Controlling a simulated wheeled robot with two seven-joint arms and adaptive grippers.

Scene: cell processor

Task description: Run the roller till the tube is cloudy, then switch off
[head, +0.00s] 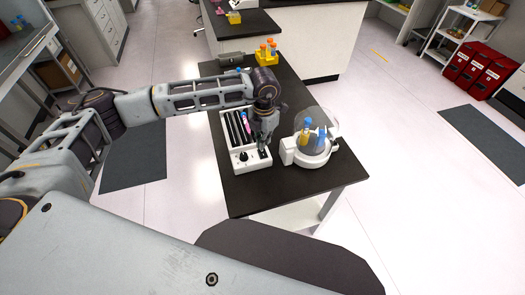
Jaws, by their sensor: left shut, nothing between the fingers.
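The roller (228,142) is a white device with dark rollers on the black bench. A tube with pink contents (246,122) lies on its rollers; at this size I cannot tell whether the contents are clear or cloudy. A dark knob (243,157) and a dark switch area (264,154) sit on the roller's front panel. My left gripper (262,146) is shut and empty, pointing down just above the switch area. It partly hides the panel's right side, and I cannot tell whether it touches the switch. My right gripper is not in view.
A white round device (289,156) with a clear lid, holding a blue-capped yellow tube (305,133), stands close to the right of the roller. A yellow rack (266,58) with tubes stands at the bench's far end. The bench's front edge is clear.

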